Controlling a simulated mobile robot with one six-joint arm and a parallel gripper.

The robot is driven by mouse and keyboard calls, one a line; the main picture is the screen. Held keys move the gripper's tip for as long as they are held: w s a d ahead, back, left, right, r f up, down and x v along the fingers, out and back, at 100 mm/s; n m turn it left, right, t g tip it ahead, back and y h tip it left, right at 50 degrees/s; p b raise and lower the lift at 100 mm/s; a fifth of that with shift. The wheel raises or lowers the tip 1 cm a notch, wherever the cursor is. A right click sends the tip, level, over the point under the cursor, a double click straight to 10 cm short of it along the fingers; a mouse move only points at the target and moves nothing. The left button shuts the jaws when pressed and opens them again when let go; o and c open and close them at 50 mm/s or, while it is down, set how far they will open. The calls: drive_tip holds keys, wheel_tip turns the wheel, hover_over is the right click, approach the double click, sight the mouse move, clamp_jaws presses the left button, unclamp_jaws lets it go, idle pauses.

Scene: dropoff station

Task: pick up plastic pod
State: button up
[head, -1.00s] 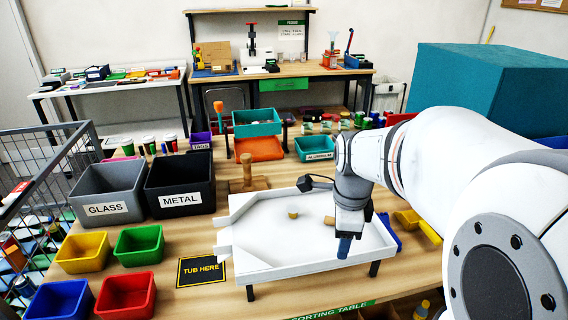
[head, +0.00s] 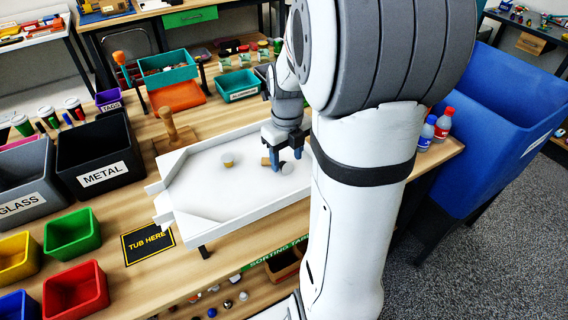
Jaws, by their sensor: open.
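My gripper (head: 287,161) is open, its blue fingers pointing down over the right part of the white sorting tray (head: 206,202). A small whitish round piece (head: 287,169) lies on the tray floor just in front of and between the fingertips; it may be the plastic pod, but it is too small to be sure. A small tan, cup-like piece (head: 228,160) stands farther left on the tray, apart from my gripper. A brown piece (head: 265,161) shows beside the left finger, partly hidden by it.
The black METAL bin (head: 108,192) and the grey GLASS bin stand at left, with green, yellow, red and blue tubs before them. A wooden stamp (head: 172,130) stands behind the tray. A large blue bin (head: 490,130) and bottles are at right.

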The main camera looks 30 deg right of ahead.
sight(284, 166)
drive_tip(key=shift+f, duration=1.35)
drive_tip(key=shift+s, duration=0.1)
drive_tip(key=shift+c, duration=0.4)
drive_tip(key=c, duration=0.9)
